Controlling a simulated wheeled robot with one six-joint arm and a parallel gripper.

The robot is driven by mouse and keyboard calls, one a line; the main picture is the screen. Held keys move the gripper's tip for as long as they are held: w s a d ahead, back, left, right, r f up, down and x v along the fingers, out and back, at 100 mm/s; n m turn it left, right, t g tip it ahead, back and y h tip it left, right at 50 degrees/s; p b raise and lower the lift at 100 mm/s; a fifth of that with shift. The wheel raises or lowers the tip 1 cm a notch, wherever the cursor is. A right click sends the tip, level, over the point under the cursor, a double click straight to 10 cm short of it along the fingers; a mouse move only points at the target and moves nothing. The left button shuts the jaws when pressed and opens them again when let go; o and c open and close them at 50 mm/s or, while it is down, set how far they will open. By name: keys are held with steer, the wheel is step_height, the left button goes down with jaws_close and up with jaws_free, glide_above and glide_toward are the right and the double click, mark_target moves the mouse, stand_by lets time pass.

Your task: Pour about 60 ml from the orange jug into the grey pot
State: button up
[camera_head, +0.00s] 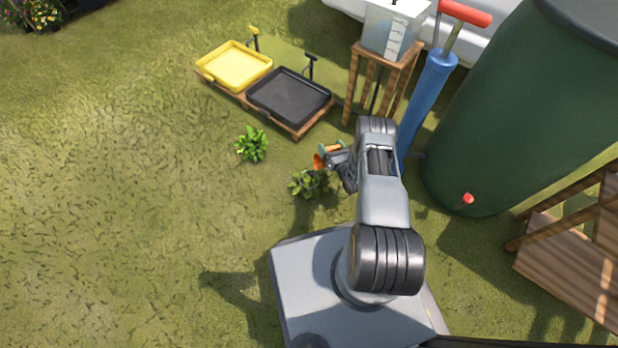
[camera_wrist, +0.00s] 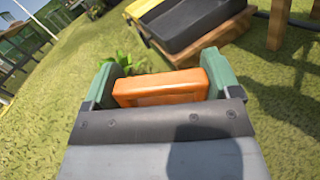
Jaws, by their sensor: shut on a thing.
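My gripper (camera_wrist: 165,85) is shut on an orange thing, which I take to be the orange jug (camera_wrist: 160,88); its green fingers stand on either side of it. In the head view the orange jug (camera_head: 319,161) is small, held out to the left of my arm above the grass. Only part of it shows, so I cannot tell its tilt or whether liquid is in it. I cannot make out a grey pot in either view.
A yellow tray (camera_head: 234,64) and a black tray (camera_head: 288,97) sit on a low wooden stand. Leafy plants (camera_head: 251,145) grow nearby. A clear tank (camera_head: 394,29) on a wooden stool, a blue pump (camera_head: 427,94) and a green barrel (camera_head: 525,110) stand right. Grass at left is open.

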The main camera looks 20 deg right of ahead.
steer(key=shift+a+r, duration=0.15)
steer(key=shift+a, duration=0.1)
steer(key=shift+s+r+n, duration=0.1)
steer(key=shift+n, duration=0.3)
